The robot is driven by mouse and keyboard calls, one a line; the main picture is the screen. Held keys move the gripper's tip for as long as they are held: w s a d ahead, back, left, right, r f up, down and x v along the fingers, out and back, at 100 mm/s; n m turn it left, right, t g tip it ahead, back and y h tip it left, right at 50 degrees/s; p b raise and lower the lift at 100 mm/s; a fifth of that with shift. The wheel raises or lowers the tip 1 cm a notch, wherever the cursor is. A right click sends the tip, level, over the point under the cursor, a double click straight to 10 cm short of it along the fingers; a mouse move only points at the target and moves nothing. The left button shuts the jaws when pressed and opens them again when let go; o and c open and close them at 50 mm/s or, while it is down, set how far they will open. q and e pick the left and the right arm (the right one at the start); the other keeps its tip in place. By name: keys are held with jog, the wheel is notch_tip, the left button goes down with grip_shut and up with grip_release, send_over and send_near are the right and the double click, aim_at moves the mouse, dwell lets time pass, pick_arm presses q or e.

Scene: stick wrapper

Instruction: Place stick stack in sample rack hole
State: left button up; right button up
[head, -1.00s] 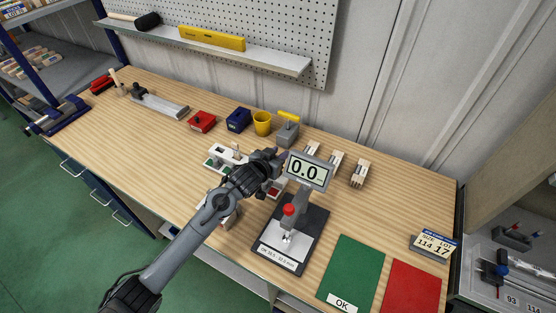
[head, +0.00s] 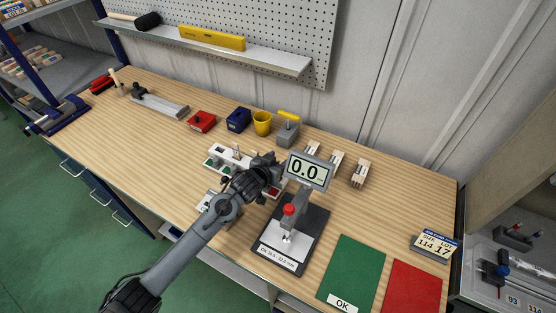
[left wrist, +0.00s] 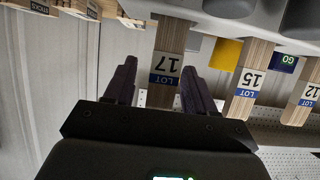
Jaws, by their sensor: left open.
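My left gripper (head: 272,165) is open above the white rack (head: 218,160), just left of the gauge display. In the left wrist view, which is upside down, its two dark fingers (left wrist: 157,88) stand on either side of a wooden stick stack labelled LOT 17 (left wrist: 171,45). I cannot tell whether they touch it. Stacks labelled LOT 15 (left wrist: 251,75) and LOT 12 (left wrist: 307,92) stand to its right. A pale grey block with dark rounded hollows (left wrist: 262,30) lies at their base ends. The lower end of the LOT 17 stack is unclear. My right gripper is out of view.
The gauge (head: 290,232) reading 0.0 stands close to the right of my left arm. Pale wooden blocks (head: 359,173) stand behind it. A yellow cup (head: 262,123) and grey block (head: 287,133) sit behind the rack. Green (head: 351,270) and red (head: 411,287) mats lie front right.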

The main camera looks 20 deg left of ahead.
pick_arm(q)
jog(key=shift+r, duration=0.2)
jog(key=p+v, duration=0.1)
jog(key=v, duration=1.1)
jog(key=s+f+g, duration=0.1)
jog(key=s+f, duration=0.1)
jog(key=s, duration=0.2)
jog(key=s+f+g, duration=0.1)
jog(key=s+f, duration=0.2)
jog(key=s, duration=0.2)
jog(key=s+d+f+g+y, duration=0.1)
jog(key=s+f+g, duration=0.1)
jog(key=s, duration=0.2)
jog(key=shift+s+f, duration=0.15)
jog(key=shift+f, duration=0.25)
jog(key=s+f+g, duration=0.3)
jog(key=s+g, duration=0.2)
jog(key=s, duration=1.3)
jog(key=shift+s+a+g+y, duration=0.2)
jog(key=shift+a+g+y, duration=0.1)
jog(key=shift+a+g, duration=0.1)
notch_tip(320, 180, up, 26)
jog(key=p, duration=2.6)
jog(key=shift+f, duration=0.2)
